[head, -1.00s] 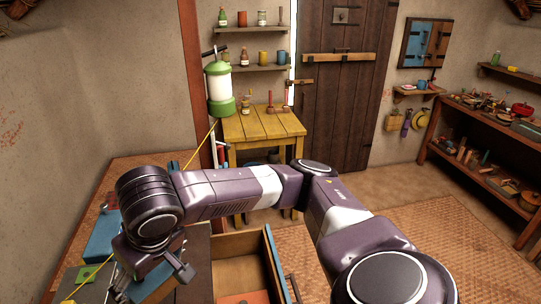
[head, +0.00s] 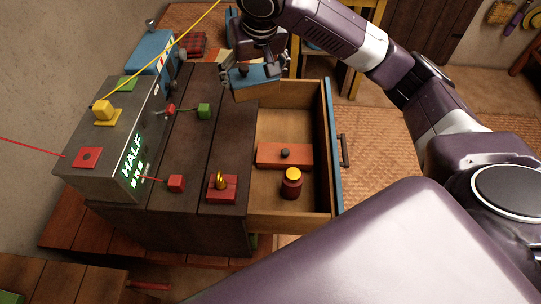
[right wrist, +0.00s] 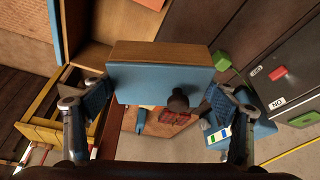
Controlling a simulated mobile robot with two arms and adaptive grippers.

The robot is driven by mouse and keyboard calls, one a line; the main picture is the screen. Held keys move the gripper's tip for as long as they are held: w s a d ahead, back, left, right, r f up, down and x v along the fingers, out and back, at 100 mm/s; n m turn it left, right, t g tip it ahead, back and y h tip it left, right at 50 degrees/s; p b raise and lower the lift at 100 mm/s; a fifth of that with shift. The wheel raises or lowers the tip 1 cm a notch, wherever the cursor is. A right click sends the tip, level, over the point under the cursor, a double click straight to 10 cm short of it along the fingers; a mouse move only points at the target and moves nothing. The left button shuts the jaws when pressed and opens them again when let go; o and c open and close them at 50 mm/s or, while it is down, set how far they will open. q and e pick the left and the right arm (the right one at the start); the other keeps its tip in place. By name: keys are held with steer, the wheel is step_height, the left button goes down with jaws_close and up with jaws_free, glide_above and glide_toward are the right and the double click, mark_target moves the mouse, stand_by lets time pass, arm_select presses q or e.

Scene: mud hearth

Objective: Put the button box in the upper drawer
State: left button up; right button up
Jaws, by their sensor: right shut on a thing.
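A small wooden box with a blue lid and a dark knob, which I take to be the button box (head: 257,88), is held in my right gripper (head: 255,73). In the right wrist view the box (right wrist: 150,84) sits between the two fingers, its blue side facing the camera. In the head view it appears over the far left corner of the open drawer (head: 332,130), near the cabinet top's edge. Its exact height is unclear. My left gripper is out of view.
The dark cabinet top (head: 190,140) carries a grey console (head: 105,125) with a lit HALF sign, red and green knobs, and a red block (head: 222,188) with a brass piece. A blue case (head: 152,50) stands behind. The drawer's middle has bare floor.

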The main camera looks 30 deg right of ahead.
steer(key=w+d+f+m+h, duration=0.15)
steer(key=w+d+f, duration=0.25)
steer(key=d, duration=0.4)
steer(key=w+d+f+m, duration=0.3)
steer(key=w+d, duration=0.1)
steer(key=d, duration=0.4)
steer(key=shift+g, duration=0.3)
steer(key=f, duration=1.5)
steer(key=shift+s+p, duration=0.2)
steer(key=shift+p, duration=0.1)
steer(key=shift+f, duration=2.55)
steer(key=shift+f, duration=0.1)
steer(key=o, duration=1.4)
steer(key=shift+c, duration=0.2)
